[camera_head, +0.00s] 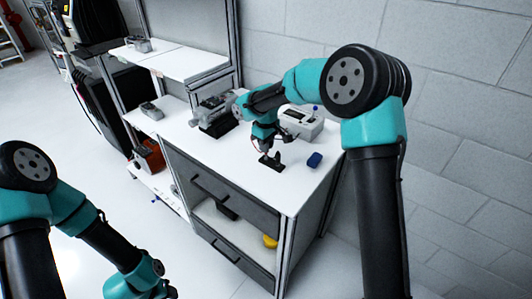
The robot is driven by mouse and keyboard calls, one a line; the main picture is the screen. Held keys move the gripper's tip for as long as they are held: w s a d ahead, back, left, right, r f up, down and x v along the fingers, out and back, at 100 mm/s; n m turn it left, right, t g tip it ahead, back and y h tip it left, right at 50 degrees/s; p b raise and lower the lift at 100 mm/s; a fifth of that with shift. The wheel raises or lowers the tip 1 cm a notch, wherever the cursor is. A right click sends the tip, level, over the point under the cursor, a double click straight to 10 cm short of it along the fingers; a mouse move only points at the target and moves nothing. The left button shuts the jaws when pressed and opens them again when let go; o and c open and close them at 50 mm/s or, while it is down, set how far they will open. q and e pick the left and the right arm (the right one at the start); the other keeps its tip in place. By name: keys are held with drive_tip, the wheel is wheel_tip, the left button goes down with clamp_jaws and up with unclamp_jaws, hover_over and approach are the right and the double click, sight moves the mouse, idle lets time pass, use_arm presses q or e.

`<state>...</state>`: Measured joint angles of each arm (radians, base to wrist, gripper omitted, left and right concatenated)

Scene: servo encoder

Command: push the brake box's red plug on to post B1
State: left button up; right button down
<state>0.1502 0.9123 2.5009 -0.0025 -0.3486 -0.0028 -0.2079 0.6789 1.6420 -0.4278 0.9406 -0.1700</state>
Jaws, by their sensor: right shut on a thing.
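A pale box with a dark panel, which looks like the brake box (300,122), stands at the back of the white bench top. A grey motor-like unit (212,112) on a dark base stands to its left. My right gripper (270,160) points down low over the middle of the bench, in front of the box. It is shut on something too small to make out. The red plug and post B1 cannot be told apart at this size. My left arm hangs at the lower left, and its gripper fingers are out of the picture.
A dark blue block (314,160) lies on the bench right of my right gripper. The bench has dark drawers (215,190) and an open shelf with a yellow item (270,241). A shelf rack (175,62) stands at the back left. The front of the bench top is clear.

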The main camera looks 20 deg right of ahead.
drive_tip(key=shift+r, duration=1.5)
